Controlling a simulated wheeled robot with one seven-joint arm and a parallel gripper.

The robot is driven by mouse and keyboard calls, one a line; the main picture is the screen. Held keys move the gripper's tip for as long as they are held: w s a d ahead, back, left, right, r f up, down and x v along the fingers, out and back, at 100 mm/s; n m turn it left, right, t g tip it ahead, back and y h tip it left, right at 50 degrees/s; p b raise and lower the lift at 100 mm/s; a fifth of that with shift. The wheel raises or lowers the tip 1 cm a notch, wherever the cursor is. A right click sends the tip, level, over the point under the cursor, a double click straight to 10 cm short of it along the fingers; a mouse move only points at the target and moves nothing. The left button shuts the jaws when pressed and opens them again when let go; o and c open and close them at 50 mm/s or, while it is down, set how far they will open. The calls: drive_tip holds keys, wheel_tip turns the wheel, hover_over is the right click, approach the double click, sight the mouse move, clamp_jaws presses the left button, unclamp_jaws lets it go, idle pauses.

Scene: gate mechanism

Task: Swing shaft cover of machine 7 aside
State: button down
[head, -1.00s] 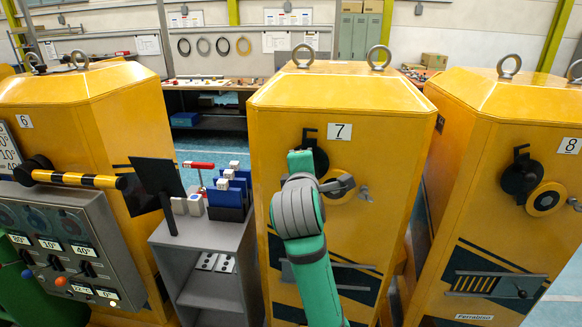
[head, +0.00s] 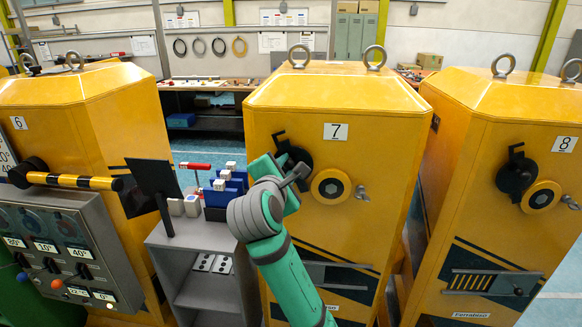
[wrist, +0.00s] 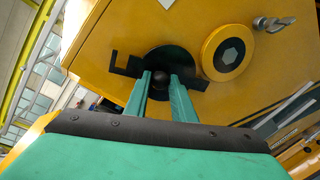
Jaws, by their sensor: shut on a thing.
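Machine 7 (head: 336,131) is a yellow cabinet in the middle of the head view. The shaft cover seems to be the black disc (head: 299,158) on its front, with a hooked black tab (head: 280,138) at its upper left. The disc also shows in the wrist view (wrist: 181,60), with the tab to its left. My gripper (wrist: 160,82) is shut on a dark round knob (wrist: 158,76) at the disc. My gripper hides much of the disc in the head view. A yellow ring with a grey hexagonal centre (head: 330,187) lies uncovered at the disc's lower right.
A wing nut (head: 361,193) sticks out right of the ring. Machine 8 (head: 564,144) stands close on the right. A grey cabinet (head: 200,233) with blue blocks and a black panel (head: 157,178) stands close on the left.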

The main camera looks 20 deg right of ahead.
drive_tip(key=shift+a+f, duration=0.3)
drive_tip(key=shift+a, duration=0.05)
drive_tip(key=c, duration=1.8)
unclamp_jaws()
drive_tip(key=shift+d+r, duration=0.1)
drive_tip(key=shift+d, duration=0.05)
drive_tip(key=v, duration=1.1)
